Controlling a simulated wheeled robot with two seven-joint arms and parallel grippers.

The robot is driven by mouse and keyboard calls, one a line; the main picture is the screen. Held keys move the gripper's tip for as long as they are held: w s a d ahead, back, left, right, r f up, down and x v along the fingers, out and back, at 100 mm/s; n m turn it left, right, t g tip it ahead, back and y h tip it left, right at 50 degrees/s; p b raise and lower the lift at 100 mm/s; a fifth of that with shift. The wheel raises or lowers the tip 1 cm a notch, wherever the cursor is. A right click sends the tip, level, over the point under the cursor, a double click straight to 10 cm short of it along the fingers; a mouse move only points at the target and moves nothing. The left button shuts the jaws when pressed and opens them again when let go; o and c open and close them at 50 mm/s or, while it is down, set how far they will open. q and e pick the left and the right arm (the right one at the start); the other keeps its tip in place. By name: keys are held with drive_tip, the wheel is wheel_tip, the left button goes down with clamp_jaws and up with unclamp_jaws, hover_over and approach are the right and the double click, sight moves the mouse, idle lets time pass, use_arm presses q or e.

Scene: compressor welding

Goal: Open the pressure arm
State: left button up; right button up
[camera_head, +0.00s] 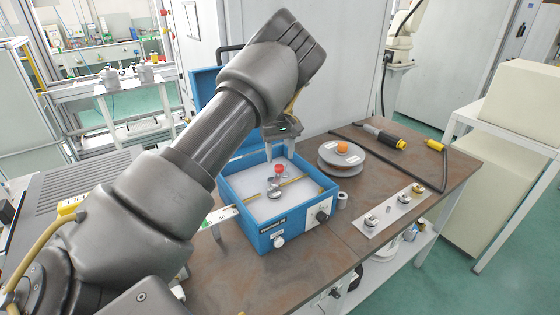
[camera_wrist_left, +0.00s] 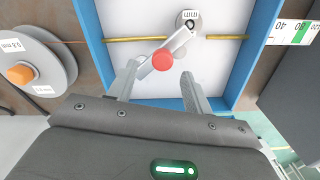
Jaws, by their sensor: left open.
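The pressure arm is a small metal lever (camera_wrist_left: 181,39) with a red knob (camera_head: 281,169), inside an open blue box (camera_head: 262,238) with a white interior. In the left wrist view the red knob (camera_wrist_left: 162,59) lies between and just beyond my fingertips, and the lever runs up right to a round metal post (camera_wrist_left: 190,20). My left gripper (camera_head: 279,155) is open and points down over the knob. It also shows in the left wrist view (camera_wrist_left: 160,73), with a finger on each side of the knob. I cannot tell whether they touch it. My right gripper is out of view.
A brass-coloured rod (camera_wrist_left: 124,40) crosses the box. A grey reel with an orange hub (camera_head: 342,158) stands right of the box. A metal plate with several small parts (camera_head: 393,209) and a black-yellow torch (camera_head: 385,136) lie farther right. The blue lid (camera_head: 207,85) stands up behind.

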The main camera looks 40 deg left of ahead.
sight(279, 166)
use_arm(q)
drive_tip(key=shift+s+f+p, duration=0.15)
drive_tip(key=shift+f+p, duration=0.2)
drive_tip(key=shift+f, duration=1.55)
drive_tip(key=shift+a, duration=0.1)
drive_tip(key=shift+c, duration=0.4)
clamp_jaws()
